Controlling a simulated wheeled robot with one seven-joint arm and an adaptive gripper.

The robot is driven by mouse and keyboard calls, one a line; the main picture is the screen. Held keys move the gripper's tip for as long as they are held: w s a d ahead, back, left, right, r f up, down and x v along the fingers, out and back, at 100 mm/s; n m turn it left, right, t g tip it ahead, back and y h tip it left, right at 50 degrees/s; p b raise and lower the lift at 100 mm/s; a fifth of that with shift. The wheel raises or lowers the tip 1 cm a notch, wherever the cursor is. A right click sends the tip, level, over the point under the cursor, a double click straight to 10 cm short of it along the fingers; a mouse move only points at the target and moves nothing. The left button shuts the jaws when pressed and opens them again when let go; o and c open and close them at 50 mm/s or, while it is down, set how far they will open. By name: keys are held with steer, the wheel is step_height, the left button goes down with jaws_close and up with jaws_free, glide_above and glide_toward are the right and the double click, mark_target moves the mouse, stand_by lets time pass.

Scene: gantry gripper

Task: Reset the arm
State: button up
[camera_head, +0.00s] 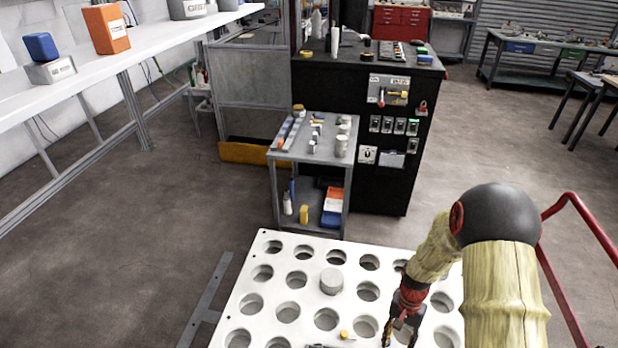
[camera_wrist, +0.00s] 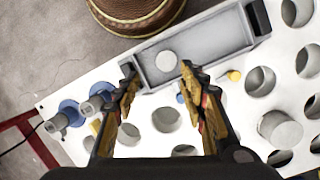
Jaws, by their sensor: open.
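My gripper (camera_wrist: 156,85) is open in the wrist view, with nothing between its fingers. It is above a white plate with round holes (camera_wrist: 300,82), near a grey tray (camera_wrist: 205,40) that has a round white piece (camera_wrist: 166,61) in it. In the head view my arm comes in from the right, and my gripper (camera_head: 398,330) hangs low over the right part of the white plate (camera_head: 243,290). The fingertips are partly cut off by the bottom edge there.
A grey cylinder (camera_head: 331,281) stands on the plate. A small yellow knob (camera_head: 344,335) is near the front. A cart (camera_head: 284,158) and a black cabinet (camera_head: 330,88) stand behind. A white shelf (camera_head: 120,58) is at left. A red rail (camera_head: 590,235) is right of my arm. Open floor lies left.

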steer(key=s+a+r+n+t, duration=0.2)
steer(key=s+r, duration=0.2)
steer(key=r, duration=1)
steer(key=s+a+r+n+t, duration=0.2)
steer(key=s+a+r+t, duration=0.1)
steer(key=r, duration=1.1)
steer(key=s+a+r+n+t, duration=0.3)
steer(key=s+r, duration=0.2)
steer(key=r, duration=0.9)
steer(key=shift+s+r+h, duration=0.2)
steer(key=shift+s+h, duration=0.1)
